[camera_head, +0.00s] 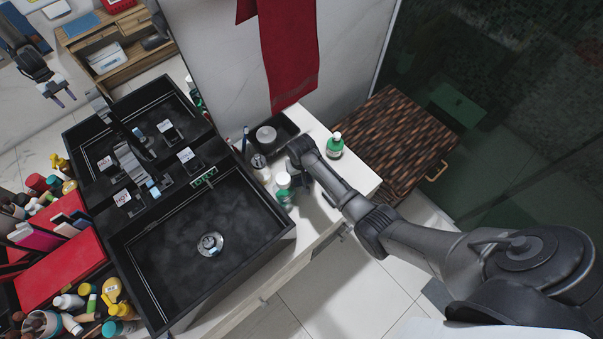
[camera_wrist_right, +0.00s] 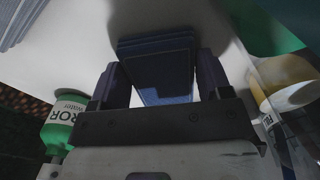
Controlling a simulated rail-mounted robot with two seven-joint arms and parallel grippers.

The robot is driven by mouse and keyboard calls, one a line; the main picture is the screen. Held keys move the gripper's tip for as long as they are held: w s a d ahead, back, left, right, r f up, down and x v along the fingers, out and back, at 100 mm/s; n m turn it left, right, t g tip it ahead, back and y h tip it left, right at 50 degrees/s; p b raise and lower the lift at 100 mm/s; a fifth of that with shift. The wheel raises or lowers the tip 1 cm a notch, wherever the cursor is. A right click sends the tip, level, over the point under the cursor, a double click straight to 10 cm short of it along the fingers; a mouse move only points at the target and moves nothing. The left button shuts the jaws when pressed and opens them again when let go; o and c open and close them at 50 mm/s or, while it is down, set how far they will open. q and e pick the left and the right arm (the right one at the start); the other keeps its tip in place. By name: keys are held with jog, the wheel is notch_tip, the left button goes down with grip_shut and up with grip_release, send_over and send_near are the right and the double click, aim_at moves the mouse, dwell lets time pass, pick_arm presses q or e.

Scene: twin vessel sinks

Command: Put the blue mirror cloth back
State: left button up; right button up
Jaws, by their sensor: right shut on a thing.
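My right gripper (camera_wrist_right: 160,76) is shut on a dark blue folded cloth (camera_wrist_right: 155,62), which shows between its two fingers in the right wrist view. The cloth is close to the white counter; I cannot tell whether it touches it. In the head view my right arm reaches in from the right to the white counter (camera_head: 352,178), beside the black sink. There the wrist hides the fingers, and the cloth cannot be made out.
A green-labelled bottle (camera_head: 335,145) stands right of my wrist and shows in the wrist view (camera_wrist_right: 64,124). Other bottles (camera_head: 284,184) stand close on the left. A black tray (camera_head: 288,125) lies behind. A red towel (camera_head: 288,55) hangs above; a wicker hamper (camera_head: 385,135) stands right.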

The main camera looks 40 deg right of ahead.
jog(key=o, duration=0.8)
jog(key=shift+o, duration=0.2)
jog(key=shift+r, duration=0.35)
notch_tip(320, 180, up, 11)
jog(key=p, duration=0.2)
jog(key=shift+r+p, duration=0.15)
jog(key=shift+p, duration=0.2)
jog(key=shift+w, duration=0.1)
